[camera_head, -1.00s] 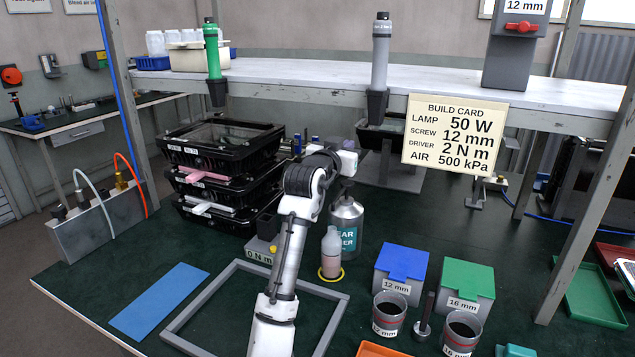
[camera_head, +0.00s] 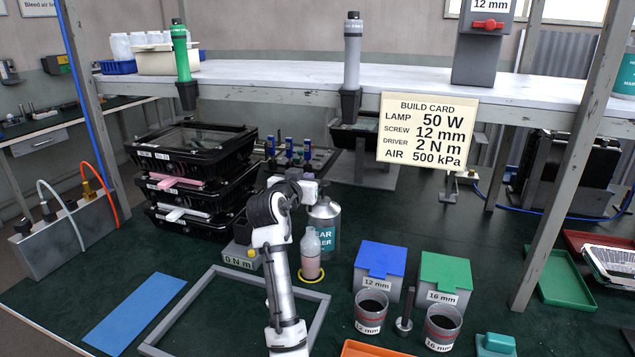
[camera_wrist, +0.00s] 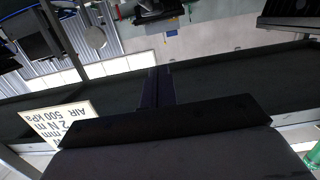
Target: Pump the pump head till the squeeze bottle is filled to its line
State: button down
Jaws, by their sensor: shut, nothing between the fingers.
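The squeeze bottle (camera_head: 311,262) stands upright inside a yellow ring on the bench, pinkish liquid in its lower part. Its fill line is too small to make out. Just behind it is a silver pump bottle (camera_head: 327,225) with a teal label. Its pump head is not clearly visible, covered by my gripper or too small. My gripper (camera_head: 312,187) is shut and empty, at the top of the pump bottle; I cannot tell whether it touches. In the wrist view the shut dark fingers (camera_wrist: 158,88) point out over the bench, and neither bottle shows there.
Stacked black housings (camera_head: 190,180) stand left of my arm. A grey frame (camera_head: 190,312) lies in front. A blue bin (camera_head: 392,258), a green bin (camera_head: 446,270) and two cups stand to the right. The shelf (camera_head: 300,78) with a build card (camera_head: 427,132) is overhead.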

jog(key=p+x, duration=0.3)
jog(key=x, duration=0.6)
jog(key=shift+w+d+r+p, duration=0.1)
jog(key=shift+w+r+p, duration=0.1)
jog(key=shift+p, duration=0.2)
jog(key=f, duration=0.1)
jog(key=f+p, duration=0.1)
jog(key=f, duration=0.1)
jog(key=shift+w+d+f, duration=0.1)
jog(key=shift+w+d, duration=0.05)
jog(key=shift+w, duration=0.25)
jog(key=shift+f+p, duration=0.35)
jog(key=shift+f, duration=0.35)
jog(key=shift+f, duration=0.1)
jog(key=shift+f+b, duration=1.15)
jog(key=shift+b, duration=0.4)
